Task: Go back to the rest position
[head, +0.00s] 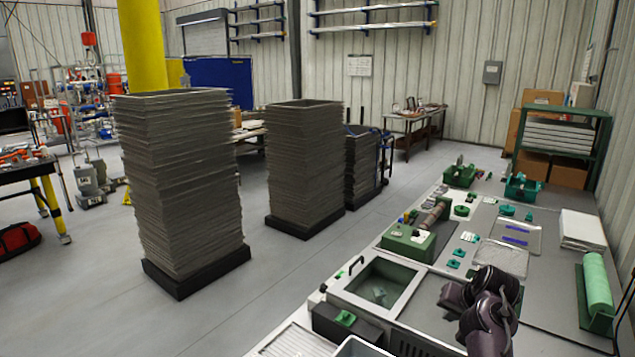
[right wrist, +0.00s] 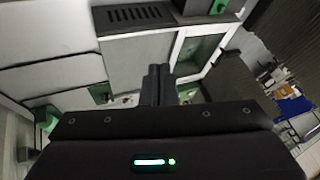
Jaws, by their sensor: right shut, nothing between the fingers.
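My right gripper shows in the right wrist view (right wrist: 157,84). Its two dark fingers are together with nothing between them. In the head view my dark right arm comes in at the lower right, over the front of the workbench (head: 550,290); its fingertips cannot be made out there. My left gripper is in neither view.
A glass-topped box (head: 381,287) with a pale frame stands beside my right arm. A green machine (head: 408,243), a green roll (head: 597,283) and a white stack (head: 582,229) are on the bench. Tall grey tray stacks (head: 180,185) stand left; the floor between is clear.

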